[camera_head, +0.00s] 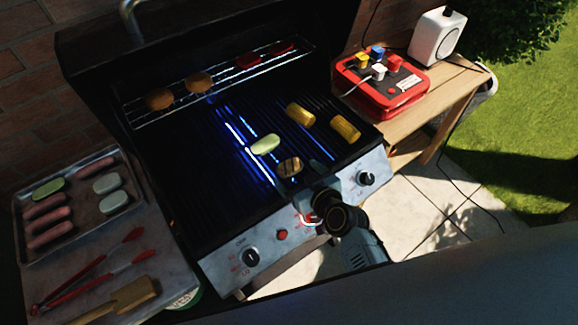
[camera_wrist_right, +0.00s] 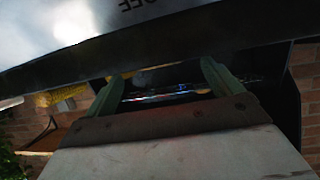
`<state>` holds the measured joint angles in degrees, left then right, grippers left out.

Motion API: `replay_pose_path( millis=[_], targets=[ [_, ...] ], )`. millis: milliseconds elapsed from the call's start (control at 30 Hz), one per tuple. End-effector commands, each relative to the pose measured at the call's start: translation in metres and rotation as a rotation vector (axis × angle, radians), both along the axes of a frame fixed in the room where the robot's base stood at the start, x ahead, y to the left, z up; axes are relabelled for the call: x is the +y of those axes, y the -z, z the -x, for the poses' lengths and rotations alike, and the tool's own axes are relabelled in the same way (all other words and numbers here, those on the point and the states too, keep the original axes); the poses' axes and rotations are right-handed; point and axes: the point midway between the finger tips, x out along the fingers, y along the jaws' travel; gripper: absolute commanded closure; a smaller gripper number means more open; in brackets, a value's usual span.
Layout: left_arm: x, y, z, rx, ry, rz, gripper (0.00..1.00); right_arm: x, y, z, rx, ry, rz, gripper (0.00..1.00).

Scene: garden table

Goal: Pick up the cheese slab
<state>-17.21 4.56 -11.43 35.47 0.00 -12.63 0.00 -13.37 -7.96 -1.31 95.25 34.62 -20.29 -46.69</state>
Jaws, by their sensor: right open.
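Two pale, rounded slabs that look like cheese lie on the metal tray (camera_head: 75,158) at the left in the head view, one (camera_head: 107,183) above the other (camera_head: 114,203). A browned slab with dark grill marks (camera_head: 290,167) lies on the grill near its front edge; I cannot tell for sure whether it is cheese. My right gripper (camera_wrist_right: 163,78) is open, with nothing seen between its two greenish fingers. In the head view my right wrist is at the grill's front panel, just in front of the browned slab, and its fingertips are hard to make out. My left gripper is not in view.
The open grill (camera_head: 215,185) also holds a green slice (camera_head: 265,144) and two corn pieces (camera_head: 300,114). Patties lie on its upper rack (camera_head: 225,82). Red tongs (camera_head: 95,275) and a spatula (camera_head: 120,300) lie at left. A red case (camera_head: 385,95) stands on the wooden table.

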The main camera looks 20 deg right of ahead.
Motion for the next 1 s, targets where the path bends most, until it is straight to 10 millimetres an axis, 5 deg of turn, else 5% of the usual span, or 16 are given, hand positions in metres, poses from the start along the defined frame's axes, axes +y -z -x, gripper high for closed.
replay_pose_path(
  millis=[200,500,900,1000],
  targets=[
    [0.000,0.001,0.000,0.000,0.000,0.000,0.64,0.007,0.008,-0.026,0.000,0.000,-0.001,0.09],
    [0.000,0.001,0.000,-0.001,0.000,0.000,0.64,0.008,0.010,-0.030,0.001,0.001,0.001,0.09],
    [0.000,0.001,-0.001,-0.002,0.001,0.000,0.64,0.008,0.009,-0.030,0.001,0.001,0.001,0.60],
    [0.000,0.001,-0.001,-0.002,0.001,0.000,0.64,0.008,0.009,-0.030,0.001,0.001,0.001,0.61]
  ],
)
